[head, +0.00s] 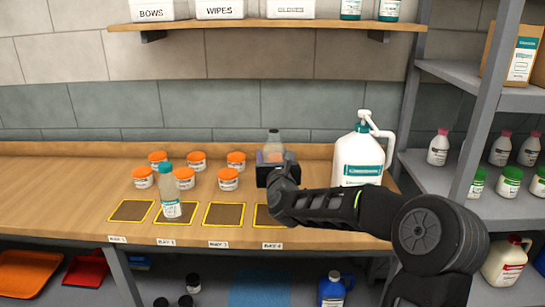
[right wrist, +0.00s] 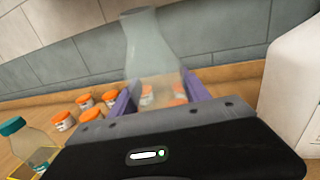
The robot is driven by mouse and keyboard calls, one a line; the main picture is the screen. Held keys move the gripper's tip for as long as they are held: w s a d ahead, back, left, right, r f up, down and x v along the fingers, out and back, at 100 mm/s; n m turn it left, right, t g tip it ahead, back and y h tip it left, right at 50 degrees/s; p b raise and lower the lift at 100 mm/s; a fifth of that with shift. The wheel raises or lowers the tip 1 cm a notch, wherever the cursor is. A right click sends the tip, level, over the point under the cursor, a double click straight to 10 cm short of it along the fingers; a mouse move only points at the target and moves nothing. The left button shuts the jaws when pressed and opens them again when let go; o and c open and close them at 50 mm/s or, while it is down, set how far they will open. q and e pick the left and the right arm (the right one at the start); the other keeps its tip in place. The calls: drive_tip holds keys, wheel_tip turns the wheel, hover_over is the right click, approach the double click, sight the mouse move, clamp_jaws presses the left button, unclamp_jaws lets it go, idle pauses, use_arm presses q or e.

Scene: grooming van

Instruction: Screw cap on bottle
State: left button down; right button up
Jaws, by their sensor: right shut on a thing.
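A clear, see-through bottle (head: 274,142) stands upright above my right gripper (head: 273,160) in the head view. The right wrist view shows this bottle (right wrist: 150,50) between the purple fingers of my right gripper (right wrist: 155,95), which is shut on it. No coloured cap shows on its narrow top. Its lower part is hidden by the gripper, so I cannot tell whether it touches the bench. Another bottle with a teal cap (head: 171,190) stands upright on the second yellow-edged mat; it also shows in the right wrist view (right wrist: 28,140). My left gripper is not in view.
Several orange-lidded jars (head: 228,179) stand on the wooden bench (head: 80,190) behind the mats. The first mat (head: 131,210) and third mat (head: 225,214) are bare; my arm partly covers the fourth. A large white pump jug (head: 358,160) stands right of the gripper. Grey shelves are farther right.

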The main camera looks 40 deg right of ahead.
clamp_jaws()
idle(0.4)
